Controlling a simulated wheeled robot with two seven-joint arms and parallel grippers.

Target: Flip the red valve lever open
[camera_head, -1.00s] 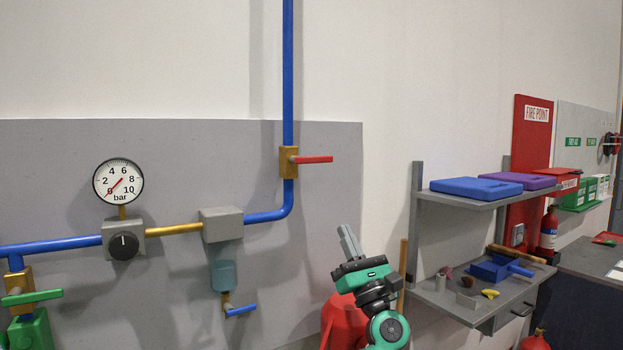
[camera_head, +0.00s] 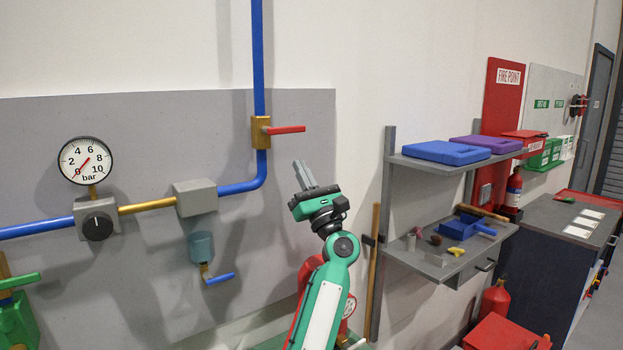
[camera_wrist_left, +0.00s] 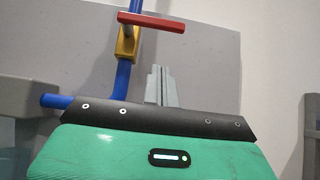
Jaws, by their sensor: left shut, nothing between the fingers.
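The red valve lever (camera_head: 285,129) sticks out level to the right from a brass valve body (camera_head: 260,132) on the vertical blue pipe. In the left wrist view the red lever (camera_wrist_left: 151,22) is at the top, on the brass valve (camera_wrist_left: 127,46). My left gripper (camera_head: 304,165) is shut and empty, below and slightly right of the lever, with its fingers pointing up. A gap separates the fingertips from the lever. In the left wrist view the shut fingers (camera_wrist_left: 160,75) point toward the lever from below. My right gripper is not in view.
A gauge (camera_head: 85,160), a grey regulator (camera_head: 96,219) and a grey box (camera_head: 195,197) sit on the panel to the left. A blue lever (camera_head: 220,278) and a green lever (camera_head: 20,280) are lower. Shelves (camera_head: 455,255) with small items stand to the right.

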